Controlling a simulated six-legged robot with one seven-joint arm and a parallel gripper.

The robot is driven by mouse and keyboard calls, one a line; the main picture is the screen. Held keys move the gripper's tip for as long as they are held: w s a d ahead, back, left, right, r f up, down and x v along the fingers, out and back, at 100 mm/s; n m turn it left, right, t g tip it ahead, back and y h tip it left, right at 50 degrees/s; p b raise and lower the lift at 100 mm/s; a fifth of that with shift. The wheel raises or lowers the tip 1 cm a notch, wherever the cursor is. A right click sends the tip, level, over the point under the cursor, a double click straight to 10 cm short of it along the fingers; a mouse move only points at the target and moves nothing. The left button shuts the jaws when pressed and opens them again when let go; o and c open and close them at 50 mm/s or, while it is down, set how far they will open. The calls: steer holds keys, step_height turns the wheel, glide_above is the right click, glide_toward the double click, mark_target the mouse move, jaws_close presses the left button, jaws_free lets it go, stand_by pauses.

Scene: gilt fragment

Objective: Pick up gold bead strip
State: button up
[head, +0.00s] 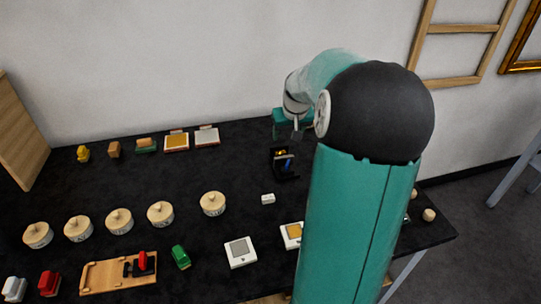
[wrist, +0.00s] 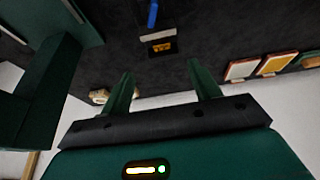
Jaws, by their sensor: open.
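I cannot pick out the gold bead strip for certain. In the wrist view a small, pale tan, bumpy piece (wrist: 99,96) lies near the table's back edge, partly hidden by the left finger; it may be the strip. My gripper (wrist: 162,82) is open, its two dark green fingers apart with only dark table and the pale wall edge seen between them. It holds nothing. In the head view my gripper (head: 287,133) hangs over the back of the table, small and partly hidden by my arm.
A black holder (head: 284,165) with a blue item stands in front of my gripper; the wrist view shows it too (wrist: 158,40). Two shallow trays (head: 191,140) lie at the back left. Several round lidded wooden pots (head: 213,204) stand in a row. Dark table is free between.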

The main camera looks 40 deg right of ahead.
glide_toward(282, 152)
steer(key=shift+s+a+f, duration=0.1)
steer(key=shift+f, duration=0.5)
steer(key=shift+s+a+f, duration=0.1)
steer(key=shift+f, duration=0.5)
steer(key=shift+w+x, duration=0.1)
steer(key=shift+x, duration=1.45)
steer(key=shift+w+x, duration=0.15)
steer(key=shift+x, duration=1.4)
steer(key=shift+a+r, duration=0.1)
steer(key=c, duration=1.1)
